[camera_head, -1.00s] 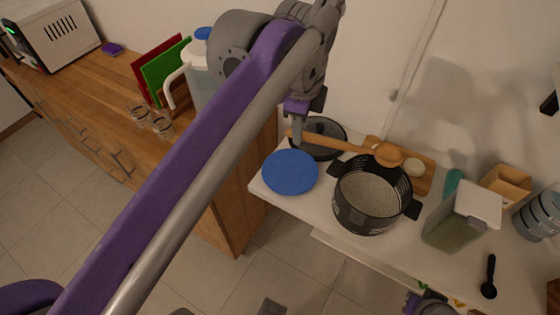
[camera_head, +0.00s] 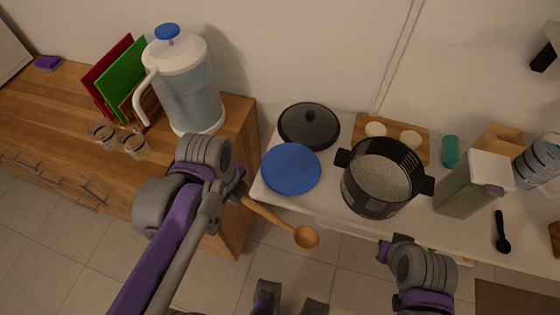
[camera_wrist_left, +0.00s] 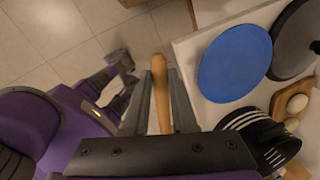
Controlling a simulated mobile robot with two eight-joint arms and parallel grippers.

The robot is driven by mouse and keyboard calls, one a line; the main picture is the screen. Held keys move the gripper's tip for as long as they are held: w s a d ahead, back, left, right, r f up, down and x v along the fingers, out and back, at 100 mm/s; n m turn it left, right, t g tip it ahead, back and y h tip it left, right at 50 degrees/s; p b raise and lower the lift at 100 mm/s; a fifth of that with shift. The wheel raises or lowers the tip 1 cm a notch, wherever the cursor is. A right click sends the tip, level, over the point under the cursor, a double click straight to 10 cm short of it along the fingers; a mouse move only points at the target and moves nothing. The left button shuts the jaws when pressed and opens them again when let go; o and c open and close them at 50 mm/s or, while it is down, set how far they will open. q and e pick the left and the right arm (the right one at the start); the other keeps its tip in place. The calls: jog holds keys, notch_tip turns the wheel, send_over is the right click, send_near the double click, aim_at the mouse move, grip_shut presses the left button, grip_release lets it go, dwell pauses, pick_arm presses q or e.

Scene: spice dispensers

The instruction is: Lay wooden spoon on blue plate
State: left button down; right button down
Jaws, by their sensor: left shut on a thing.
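The wooden spoon (camera_head: 275,218) is held in the air by its handle, with its bowl end pointing right and toward the front. It appears over the floor in front of the counter, apart from the plate. My left gripper (camera_head: 243,192) is shut on the handle, left of the blue plate (camera_head: 291,169). The left wrist view shows the spoon handle (camera_wrist_left: 160,95) between the fingers (camera_wrist_left: 160,85), with the blue plate (camera_wrist_left: 234,62) to their right. The plate is flat and empty on the white counter. My right arm shows at the lower right; its gripper (camera_head: 385,251) shows too little to judge.
A black pot (camera_head: 368,196) of grain stands right of the plate, with a black lid (camera_head: 309,128) behind the plate. A water pitcher (camera_head: 187,85) stands on the wooden counter (camera_head: 55,125) at left. A container (camera_head: 462,192) and black scoop (camera_head: 502,235) are at right.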

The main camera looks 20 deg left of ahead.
pick_arm(q)
jog(key=shift+s+a+f, duration=0.15)
jog(key=shift+f, duration=0.15)
jog(key=shift+w+f, duration=0.1)
jog(key=shift+w, duration=0.1)
jog(key=w, duration=1.7)
jog(key=shift+d, duration=0.3)
jog(key=shift+w+f, duration=0.15)
jog(key=shift+w, duration=0.15)
jog(key=shift+s+f, duration=0.1)
jog(key=shift+f, duration=1.5)
jog(key=shift+f, duration=0.15)
jog(key=c, duration=0.7)
grip_release()
